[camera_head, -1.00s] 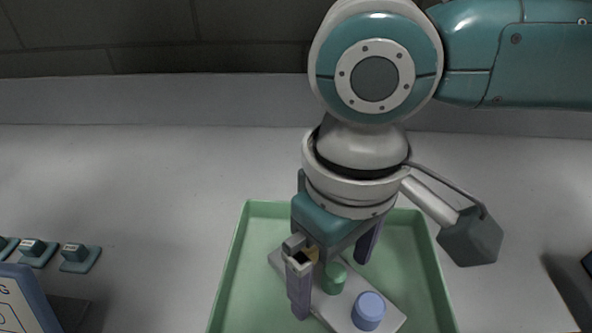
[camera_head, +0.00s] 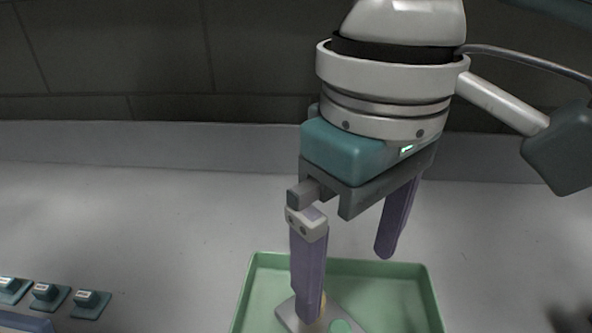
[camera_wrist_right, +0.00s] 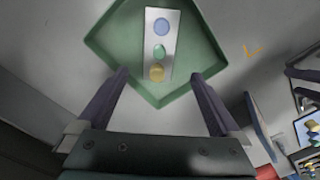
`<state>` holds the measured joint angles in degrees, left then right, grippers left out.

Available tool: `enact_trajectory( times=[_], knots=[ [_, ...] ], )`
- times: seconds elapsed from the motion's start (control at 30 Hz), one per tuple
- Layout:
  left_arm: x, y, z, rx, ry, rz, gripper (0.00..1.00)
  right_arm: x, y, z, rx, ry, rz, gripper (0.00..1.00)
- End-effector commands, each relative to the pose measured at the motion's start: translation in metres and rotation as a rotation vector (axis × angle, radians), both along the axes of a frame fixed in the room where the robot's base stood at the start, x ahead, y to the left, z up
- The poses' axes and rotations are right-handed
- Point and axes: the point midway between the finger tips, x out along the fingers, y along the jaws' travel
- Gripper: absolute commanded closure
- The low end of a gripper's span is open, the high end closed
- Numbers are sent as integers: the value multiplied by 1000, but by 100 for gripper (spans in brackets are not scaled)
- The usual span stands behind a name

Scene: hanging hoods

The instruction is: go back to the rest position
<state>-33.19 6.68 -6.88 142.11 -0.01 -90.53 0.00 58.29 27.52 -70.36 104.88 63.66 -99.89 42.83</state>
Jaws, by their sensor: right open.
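My right gripper (camera_head: 351,282) is open and empty, with its two purple fingers pointing down. It hangs above the green tray (camera_head: 411,272) in the head view. In the right wrist view the fingers of the gripper (camera_wrist_right: 160,78) are wide apart, with the tray (camera_wrist_right: 106,43) beyond them. In the tray lies a grey plate (camera_wrist_right: 163,36) bearing a blue knob (camera_wrist_right: 161,27), a green knob (camera_wrist_right: 159,51) and a yellow knob (camera_wrist_right: 157,73). In the head view the plate is partly hidden by a finger, and the green knob (camera_head: 341,326) shows at the bottom edge. My left gripper is not in view.
Several small teal labelled holders (camera_head: 88,301) stand at the lower left of the grey worktop (camera_head: 170,235). A tiled wall (camera_head: 130,60) is behind it. The right wrist view shows more cluttered items at its right edge.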

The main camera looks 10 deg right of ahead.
Motion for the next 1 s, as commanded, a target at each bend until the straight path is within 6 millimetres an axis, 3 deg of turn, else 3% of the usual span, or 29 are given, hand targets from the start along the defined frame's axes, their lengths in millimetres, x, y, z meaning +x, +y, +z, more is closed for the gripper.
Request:
enact_trajectory(
  times=[0.13, 0.3, 0.47, 0.57, 0.77, 1.0],
  knots=[
    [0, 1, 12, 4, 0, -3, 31, -13, 21, 2, 78, -6, 57, 0],
    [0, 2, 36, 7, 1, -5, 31, -38, 62, 14, 277, -69, 125, 0],
    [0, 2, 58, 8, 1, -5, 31, -49, 71, 31, 411, -169, 69, 0],
    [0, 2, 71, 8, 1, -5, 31, -54, 55, 36, 424, -230, -15, 0],
    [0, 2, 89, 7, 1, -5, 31, -72, -3, 33, 321, -299, -170, 0],
    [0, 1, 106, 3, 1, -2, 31, -113, -78, 32, 115, -305, -290, 0]
  ],
)
